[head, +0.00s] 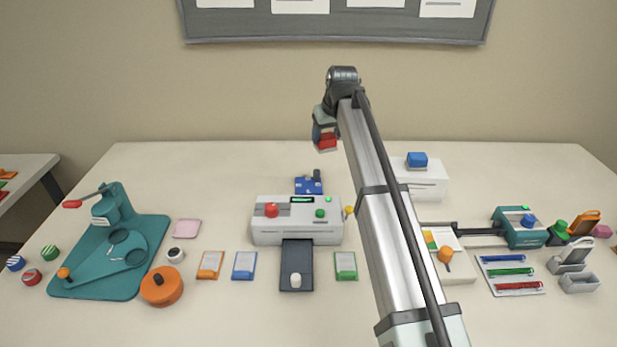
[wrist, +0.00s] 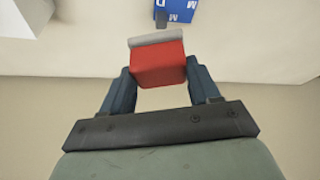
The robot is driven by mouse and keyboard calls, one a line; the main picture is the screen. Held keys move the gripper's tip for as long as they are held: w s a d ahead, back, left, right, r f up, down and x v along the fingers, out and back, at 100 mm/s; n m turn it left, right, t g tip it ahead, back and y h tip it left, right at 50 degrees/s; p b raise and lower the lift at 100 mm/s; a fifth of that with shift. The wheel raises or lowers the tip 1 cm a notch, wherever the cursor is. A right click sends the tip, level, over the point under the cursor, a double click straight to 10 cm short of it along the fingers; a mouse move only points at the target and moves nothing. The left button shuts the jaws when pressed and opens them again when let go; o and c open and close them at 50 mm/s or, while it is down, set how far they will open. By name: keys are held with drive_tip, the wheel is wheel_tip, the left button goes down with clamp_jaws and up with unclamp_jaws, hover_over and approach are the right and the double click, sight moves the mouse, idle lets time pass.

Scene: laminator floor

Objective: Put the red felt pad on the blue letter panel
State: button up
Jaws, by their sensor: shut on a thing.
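My gripper (wrist: 159,82) is shut on the red felt pad (wrist: 158,66), a red block with a grey strip along one edge. In the head view my gripper (head: 323,130) is raised above the back of the table, and the red pad (head: 327,143) shows at its lower end. The blue letter panel (head: 304,186) lies on the table behind the laminator, with a small dark piece at its right end. In the wrist view the panel (wrist: 176,15) shows white letters at the top edge, beyond the pad and apart from it. Its front part is hidden by the laminator.
The white laminator (head: 296,236) with red and green buttons stands in front of the panel. A white box (head: 421,185) with a blue block (head: 417,160) on top stands to the right, partly behind my arm. A teal press (head: 115,205) is at left. The table's back left is clear.

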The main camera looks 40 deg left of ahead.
drive_tip(key=s+a, duration=0.3)
drive_tip(key=s, duration=0.2)
hover_over(309, 192)
wheel_tip(309, 192, down, 5)
drive_tip(key=shift+f, duration=5.05)
drive_tip(key=shift+f+n, duration=0.1)
drive_tip(key=shift+n, duration=0.2)
drive_tip(key=o, duration=1.1)
drive_tip(key=shift+c, duration=0.2)
drive_tip(key=v, duration=1.2)
drive_tip(key=shift+w, duration=0.15)
